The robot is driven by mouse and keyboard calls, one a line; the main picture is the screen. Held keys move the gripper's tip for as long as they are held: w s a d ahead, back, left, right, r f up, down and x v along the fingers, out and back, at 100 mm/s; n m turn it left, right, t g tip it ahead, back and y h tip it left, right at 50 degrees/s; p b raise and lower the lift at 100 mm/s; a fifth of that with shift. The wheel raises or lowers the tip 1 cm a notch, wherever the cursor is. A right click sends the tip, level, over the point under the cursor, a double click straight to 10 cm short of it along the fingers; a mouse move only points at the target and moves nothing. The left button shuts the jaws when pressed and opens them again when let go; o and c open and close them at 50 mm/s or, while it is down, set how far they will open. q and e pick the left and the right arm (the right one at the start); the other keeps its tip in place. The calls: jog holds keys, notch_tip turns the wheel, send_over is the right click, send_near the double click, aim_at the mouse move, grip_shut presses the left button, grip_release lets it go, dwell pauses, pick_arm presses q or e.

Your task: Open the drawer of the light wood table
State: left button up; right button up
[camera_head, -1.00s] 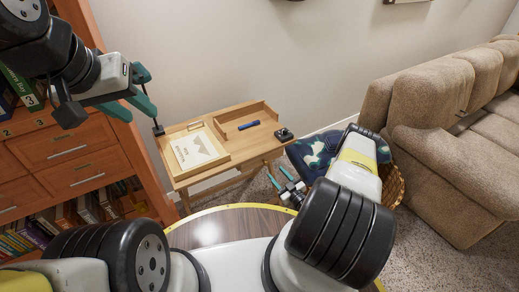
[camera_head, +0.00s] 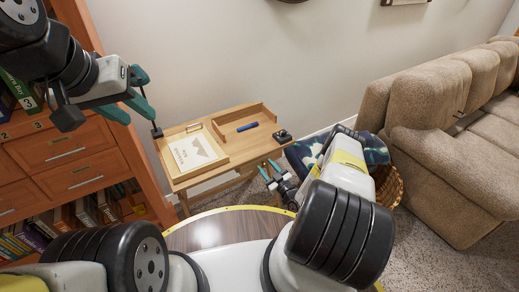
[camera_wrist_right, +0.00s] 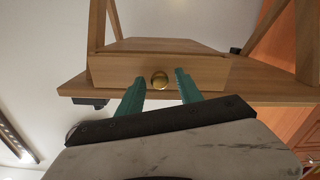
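The light wood table (camera_head: 236,153) stands against the wall in the head view. Its drawer front (camera_wrist_right: 110,70) shows upside down in the right wrist view, with a round brass knob (camera_wrist_right: 160,80). My right gripper (camera_wrist_right: 160,77) is open, its teal fingertips on either side of the knob; I cannot tell whether they touch it. In the head view, this right gripper (camera_head: 268,168) is at the table's front edge, where the drawer is hidden. My left gripper (camera_head: 147,100) is open and empty, raised left of the table near the bookcase.
An orange wood bookcase (camera_head: 85,150) stands left. A wicker basket (camera_head: 390,187) with a blue cushion and a brown sofa (camera_head: 440,150) stand right.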

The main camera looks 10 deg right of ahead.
grip_shut()
dwell(1.2)
